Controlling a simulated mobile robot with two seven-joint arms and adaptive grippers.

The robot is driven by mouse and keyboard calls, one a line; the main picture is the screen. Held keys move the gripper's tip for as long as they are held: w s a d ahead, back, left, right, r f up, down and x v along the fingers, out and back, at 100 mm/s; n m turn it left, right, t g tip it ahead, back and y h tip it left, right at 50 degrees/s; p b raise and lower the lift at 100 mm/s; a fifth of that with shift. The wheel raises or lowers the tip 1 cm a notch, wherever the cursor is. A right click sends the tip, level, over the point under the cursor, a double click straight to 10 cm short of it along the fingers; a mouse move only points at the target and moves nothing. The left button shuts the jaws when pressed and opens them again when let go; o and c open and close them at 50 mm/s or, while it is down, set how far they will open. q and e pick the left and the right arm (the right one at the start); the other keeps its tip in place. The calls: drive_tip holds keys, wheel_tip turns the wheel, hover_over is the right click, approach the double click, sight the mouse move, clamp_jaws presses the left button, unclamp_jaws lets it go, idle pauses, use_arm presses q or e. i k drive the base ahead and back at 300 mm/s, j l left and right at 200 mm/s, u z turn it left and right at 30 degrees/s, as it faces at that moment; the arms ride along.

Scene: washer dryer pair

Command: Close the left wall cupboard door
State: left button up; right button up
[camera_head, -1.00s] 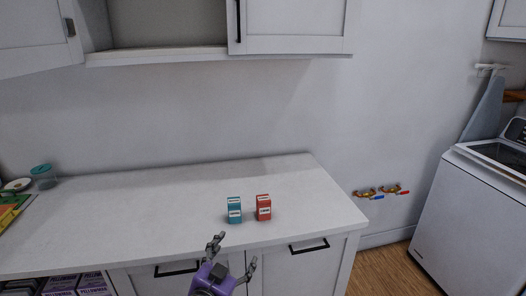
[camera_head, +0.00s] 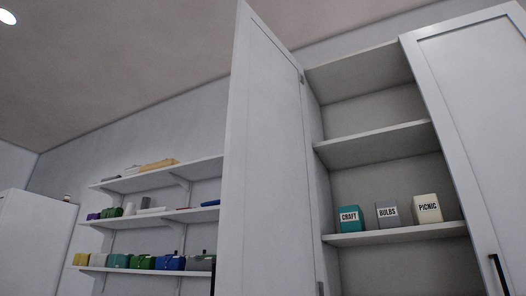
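The left wall cupboard door (camera_head: 265,165) stands wide open, hinged at the left side of the open cupboard (camera_head: 375,148). It is a tall white panel seen from below. Inside the cupboard a teal CRAFT box (camera_head: 349,219), a grey BULBS box (camera_head: 387,216) and a cream PICNIC box (camera_head: 428,208) stand on a shelf. The right door (camera_head: 470,110) is shut and has a black handle (camera_head: 499,273). Neither of my grippers shows in this view.
Wall shelves (camera_head: 150,217) with several colored boxes and folded items are left of the open door. A white cabinet or appliance (camera_head: 35,240) stands at the far left. The counter is out of view.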

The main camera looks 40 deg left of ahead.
sight(268, 237)
drive_tip(key=k+j, duration=0.1)
drive_tip(key=j, duration=0.3)
drive_tip(key=j+z, duration=0.1)
drive_tip(key=j, duration=0.3)
drive_tip(key=k+j, duration=0.15)
drive_tip(key=j, duration=0.25)
drive_tip(key=k+j+z, duration=0.1)
drive_tip(key=j, duration=0.3)
drive_tip(key=k+j, duration=0.15)
drive_tip(key=j, duration=0.25)
drive_tip(key=k+j+z, duration=0.15)
drive_tip(key=j, duration=0.65)
drive_tip(key=k+j+z, duration=0.1)
drive_tip(key=j, duration=0.25)
drive_tip(key=k, duration=0.1)
